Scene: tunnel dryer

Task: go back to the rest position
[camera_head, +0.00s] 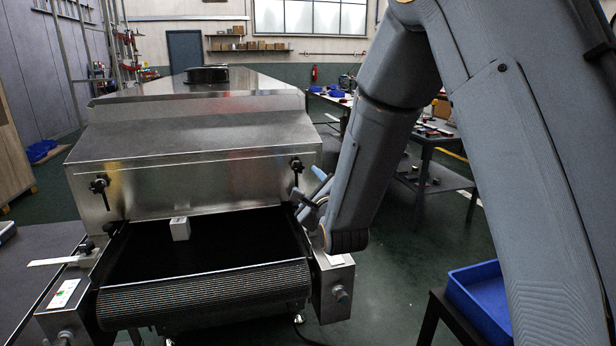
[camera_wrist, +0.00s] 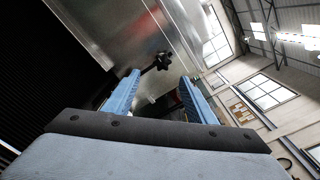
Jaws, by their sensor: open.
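My gripper (camera_wrist: 160,95) is open and empty in the wrist view, its two blue fingers apart with the metal dryer hood behind them. In the head view my gripper (camera_head: 312,192) is at the right side of the tunnel dryer (camera_head: 190,185), close to the hood's right knob and above the belt's right edge. My wrist partly hides it there. A small pale block (camera_head: 180,229) stands on the black conveyor belt (camera_head: 240,235), left of the middle and near the hood opening. My gripper is well apart from the block, to its right.
A black knob (camera_wrist: 163,60) on the hood is close beyond my fingertips in the wrist view. A blue bin (camera_head: 480,295) stands at the lower right. Workbenches (camera_head: 440,135) with loose parts stand behind my arm. A dark table (camera_head: 30,250) adjoins the dryer's left side.

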